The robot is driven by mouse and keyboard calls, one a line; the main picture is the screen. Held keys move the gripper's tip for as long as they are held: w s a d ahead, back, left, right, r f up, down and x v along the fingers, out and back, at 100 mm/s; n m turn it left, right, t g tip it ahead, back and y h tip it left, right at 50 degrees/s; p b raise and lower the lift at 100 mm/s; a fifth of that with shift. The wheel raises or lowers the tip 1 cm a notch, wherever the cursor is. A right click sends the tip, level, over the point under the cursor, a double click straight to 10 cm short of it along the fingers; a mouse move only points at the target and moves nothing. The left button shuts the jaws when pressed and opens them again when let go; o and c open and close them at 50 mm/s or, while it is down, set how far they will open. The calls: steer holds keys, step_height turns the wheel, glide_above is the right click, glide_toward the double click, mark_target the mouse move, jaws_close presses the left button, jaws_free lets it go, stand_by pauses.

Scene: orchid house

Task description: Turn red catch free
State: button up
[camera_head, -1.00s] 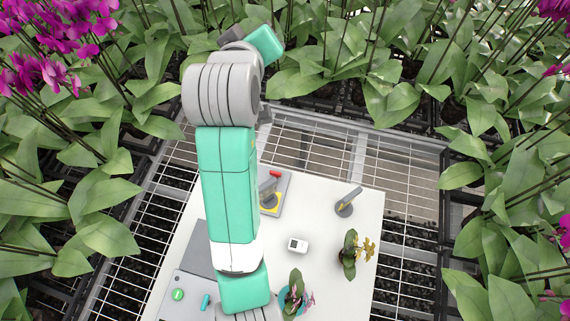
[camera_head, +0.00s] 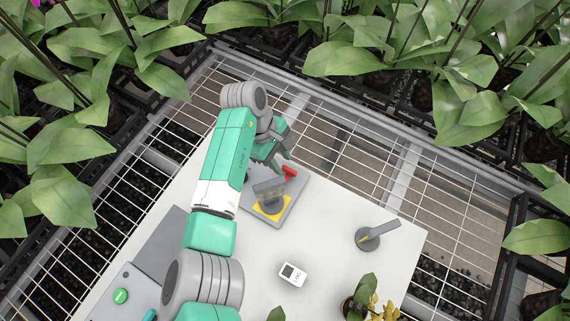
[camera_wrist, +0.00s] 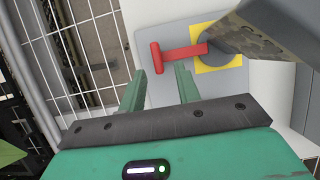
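The red catch (camera_head: 289,172) is a T-shaped handle at the far edge of a grey plate (camera_head: 293,201) on the white table. In the wrist view the catch (camera_wrist: 180,54) reaches from a round grey hub on a yellow square (camera_wrist: 217,66) toward the left, its crossbar at the outer end. A grey flap-like part (camera_wrist: 285,30) overhangs the hub and hides some of it. My gripper (camera_head: 279,157) is beside the catch. In the wrist view my gripper (camera_wrist: 161,72) has its two fingers apart, with the crossbar just beyond the tips; contact cannot be told.
A grey disc with a lever (camera_head: 374,237) stands to the right on the table (camera_head: 335,240). A small white device (camera_head: 292,274) and a potted plant (camera_head: 360,300) are nearer. A grey box with a green button (camera_head: 120,296) is at lower left. Wire-mesh benching (camera_head: 335,150) surrounds the table.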

steer(key=shift+x, duration=1.4)
steer(key=shift+w, duration=0.1)
steer(key=shift+c, duration=0.4)
